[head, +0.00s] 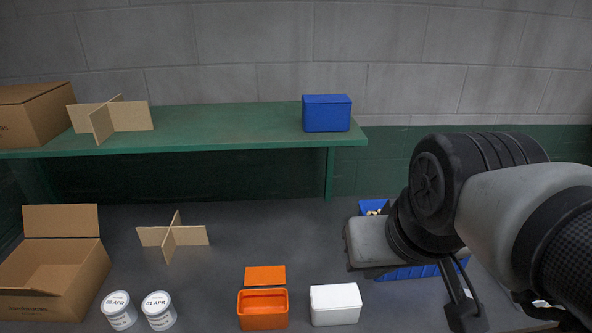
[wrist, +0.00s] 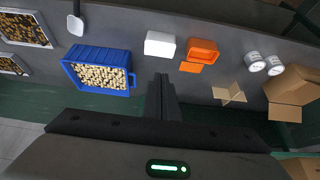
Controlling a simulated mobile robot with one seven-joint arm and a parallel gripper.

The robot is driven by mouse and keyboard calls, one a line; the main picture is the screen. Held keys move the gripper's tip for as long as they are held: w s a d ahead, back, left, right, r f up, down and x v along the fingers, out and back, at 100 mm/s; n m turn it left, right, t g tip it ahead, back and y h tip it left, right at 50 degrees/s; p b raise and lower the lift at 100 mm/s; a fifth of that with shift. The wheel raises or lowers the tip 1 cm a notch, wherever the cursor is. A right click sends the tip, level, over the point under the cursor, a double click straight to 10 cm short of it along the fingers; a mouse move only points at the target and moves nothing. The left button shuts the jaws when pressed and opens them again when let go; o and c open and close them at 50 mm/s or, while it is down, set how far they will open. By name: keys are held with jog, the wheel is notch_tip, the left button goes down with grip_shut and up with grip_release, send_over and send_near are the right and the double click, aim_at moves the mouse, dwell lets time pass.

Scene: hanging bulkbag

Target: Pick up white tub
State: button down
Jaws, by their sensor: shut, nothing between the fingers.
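The white tub (head: 335,304) is a small rectangular box standing on the grey table, right of the orange tub in the head view. In the wrist view the white tub (wrist: 160,43) lies just beyond my fingertips, with a gap between. My gripper (wrist: 161,80) is shut and empty, with its two dark fingers together. In the head view my arm covers the right side, and my fingertips cannot be made out clearly. Nothing covers the white tub in either view.
An open orange tub (head: 263,308) stands beside the white tub. A blue crate (wrist: 101,72) of small pale pieces is on its other side. Two white labelled round pots (head: 158,310), a cardboard box (head: 50,268) and a cardboard divider (head: 171,237) stand left. A green shelf (head: 230,123) overhangs the back.

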dwell(0.4)
jog(key=c, duration=2)
grip_release()
jog(key=shift+w+f, duration=0.1)
jog(key=shift+w, duration=0.1)
jog(key=o, duration=1.4)
jog(key=w+f+n+g+b, duration=0.1)
jog(key=w+f+n, duration=0.1)
jog(key=w+f+n+b, duration=0.1)
jog(key=w+n, duration=0.2)
jog(key=w+f+n+g, duration=0.1)
jog(key=w+f+n, duration=0.1)
jog(key=w, duration=0.1)
jog(key=shift+w+f+n+g+b, duration=0.25)
jog(key=shift+f+n+g+b, duration=0.05)
jog(key=shift+n+b, duration=0.1)
jog(key=shift+o, duration=0.2)
jog(key=n+g+b, duration=0.2)
jog(key=n+g, duration=0.1)
jog(key=n, duration=0.7)
send_over(336, 295)
notch_tip(336, 295, down, 14)
jog(key=r, duration=0.1)
notch_tip(336, 295, down, 12)
jog(key=shift+f+b, duration=0.1)
jog(key=shift+b, duration=0.35)
jog(key=shift+f, duration=2.9)
